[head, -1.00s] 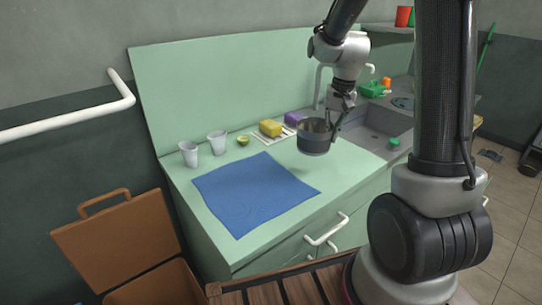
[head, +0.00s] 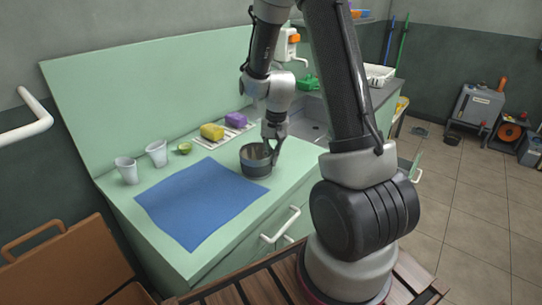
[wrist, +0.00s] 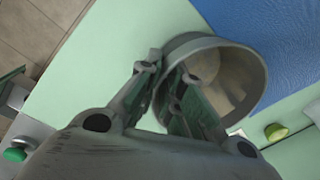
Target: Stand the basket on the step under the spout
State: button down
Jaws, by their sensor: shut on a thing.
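The basket (head: 254,166) looks like a round, open grey container with a dark band. My gripper (head: 274,146) is shut on its right rim in the head view. The basket is low over the green counter, at the right corner of a blue cloth; I cannot tell whether it touches down. In the wrist view my gripper (wrist: 165,68) pinches the wall of the basket (wrist: 245,62), which looks empty. A grey machine (head: 476,106), seemingly the press, stands on the floor at the far right. I cannot make out its spout or step.
The blue cloth (head: 200,204) covers part of the counter (head: 296,172). Two cups (head: 157,153), a lime (head: 184,148) and yellow and purple sponges (head: 212,131) stand behind. An orange machine part (head: 508,133) and a small dark bowl (head: 452,138) are near the press. The tiled floor between is open.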

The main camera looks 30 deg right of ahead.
jog(key=shift+f, duration=0.1)
jog(key=c, duration=1.6)
grip_release()
jog(key=shift+o, duration=0.2)
